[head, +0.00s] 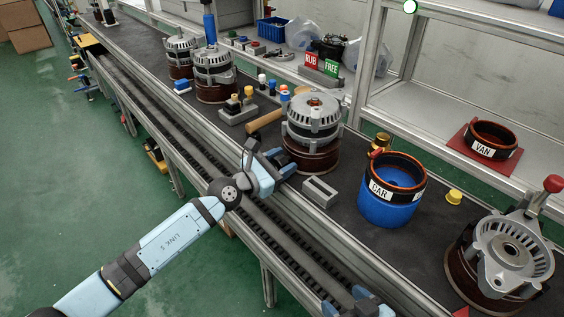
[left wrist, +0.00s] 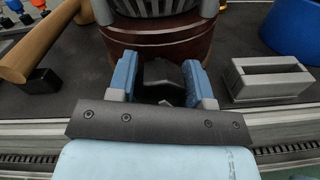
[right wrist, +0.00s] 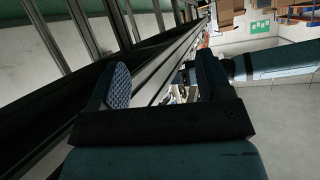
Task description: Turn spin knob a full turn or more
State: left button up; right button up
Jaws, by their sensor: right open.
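An alternator (head: 313,118) stands upright on a round brown base (head: 312,157) on the dark bench. A black faceted knob (left wrist: 163,78) sits low at the front of this base, seen in the left wrist view; I take it as the spin knob. In the head view the gripper hides the knob. My right gripper (head: 348,302) is open and empty at the bottom, over the bench's front rail; it also shows in the right wrist view (right wrist: 160,85).
A grey slotted block (head: 320,192) stands right of the left gripper. A wooden mallet handle (head: 265,122) lies to its left. A blue tub labelled CAR (head: 388,205) and another alternator (head: 510,250) stand further right. RUB (head: 311,59) and FREE (head: 331,68) signs stand behind.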

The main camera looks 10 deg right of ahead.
pick_arm(q)
jog(key=shift+c, duration=0.7)
jog(key=shift+r+n+p, duration=0.15)
jog(key=shift+n+p, duration=0.6)
jog(key=shift+n, duration=0.35)
jog(key=shift+n+p, duration=0.35)
jog(key=shift+n, duration=0.35)
jog(key=shift+n+p, duration=0.35)
jog(key=shift+n, duration=0.55)
jog(key=shift+f, duration=0.2)
jog(key=o, duration=0.9)
pick_arm(e)
jog(key=shift+s+d+r, duration=0.1)
jog(key=shift+d+r, duration=0.1)
